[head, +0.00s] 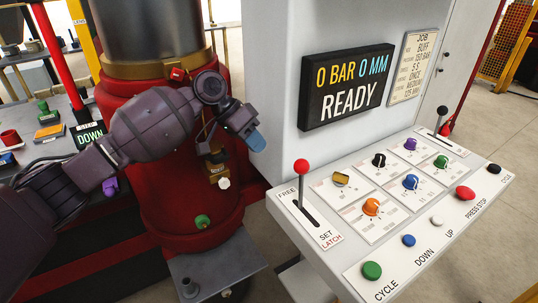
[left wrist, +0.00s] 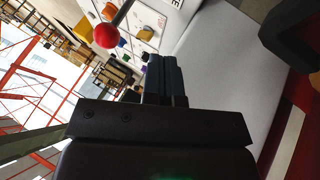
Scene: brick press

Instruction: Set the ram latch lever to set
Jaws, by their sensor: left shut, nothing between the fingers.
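My left gripper (head: 256,140) is shut and empty, with blue fingertips. It hangs in front of the grey cabinet, to the left of the knob and a little higher in the picture, apart from it. In the left wrist view the red knob (left wrist: 106,36) shows left of and beyond the closed fingers (left wrist: 165,78). My right gripper is not in view.
The sloped control panel (head: 335,245) carries several coloured knobs and push buttons, including a green CYCLE button (head: 372,270). A black-knobbed lever (head: 442,110) stands at its far end. The display (head: 346,85) reads READY. The red press body (head: 195,215) is behind my left arm.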

